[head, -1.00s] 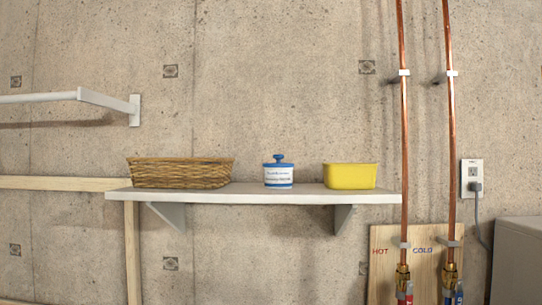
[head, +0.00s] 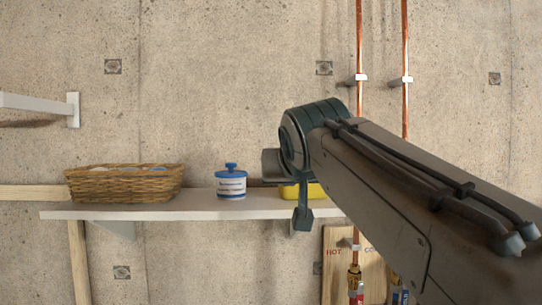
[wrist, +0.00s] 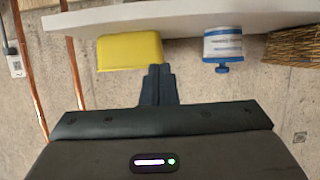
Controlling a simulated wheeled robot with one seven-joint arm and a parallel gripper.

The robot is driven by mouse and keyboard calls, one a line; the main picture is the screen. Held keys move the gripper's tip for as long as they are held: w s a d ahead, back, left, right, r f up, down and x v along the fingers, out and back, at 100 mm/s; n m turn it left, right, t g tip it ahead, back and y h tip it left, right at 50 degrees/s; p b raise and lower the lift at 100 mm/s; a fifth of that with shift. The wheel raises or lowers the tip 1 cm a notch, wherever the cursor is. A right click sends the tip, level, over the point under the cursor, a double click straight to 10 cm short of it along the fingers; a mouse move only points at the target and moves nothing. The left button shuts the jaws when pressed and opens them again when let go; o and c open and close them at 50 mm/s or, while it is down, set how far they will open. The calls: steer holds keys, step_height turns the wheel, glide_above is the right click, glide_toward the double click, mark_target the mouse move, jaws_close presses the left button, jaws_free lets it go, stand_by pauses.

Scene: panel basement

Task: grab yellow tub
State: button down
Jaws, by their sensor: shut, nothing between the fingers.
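The yellow tub (head: 318,190) stands on the right part of the wall shelf (head: 190,209). My arm hides most of it in the head view. In the wrist view, which is upside down, the yellow tub (wrist: 130,51) shows whole, just up and left of my fingertips. My gripper (wrist: 157,70) is shut and empty, with its fingers together. Its tips overlap the tub's lower right corner in that picture. I cannot tell the gap in depth, but nothing is held.
A blue and white lidded jar (head: 231,182) stands left of the tub on the shelf. A wicker basket (head: 123,184) with pale things inside is farther left. Copper pipes (head: 360,45) run up the concrete wall at the right. A white bracket rail (head: 40,103) juts out at left.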

steer(key=w+r+p, duration=0.1)
steer(key=w, duration=0.3)
steer(key=w+p, duration=0.2)
steer(key=w, duration=0.2)
steer(key=w+r+p, duration=0.1)
steer(key=w, duration=0.3)
steer(key=shift+w+a+r+p, duration=0.15)
steer(key=shift+w+r+p, duration=0.05)
steer(key=shift+r+p, duration=0.15)
steer(key=shift+f, duration=0.85)
steer(key=shift+s+b, duration=0.2)
steer(key=shift+b, duration=0.25)
steer(key=shift+f, duration=0.15)
steer(key=shift+f, duration=0.15)
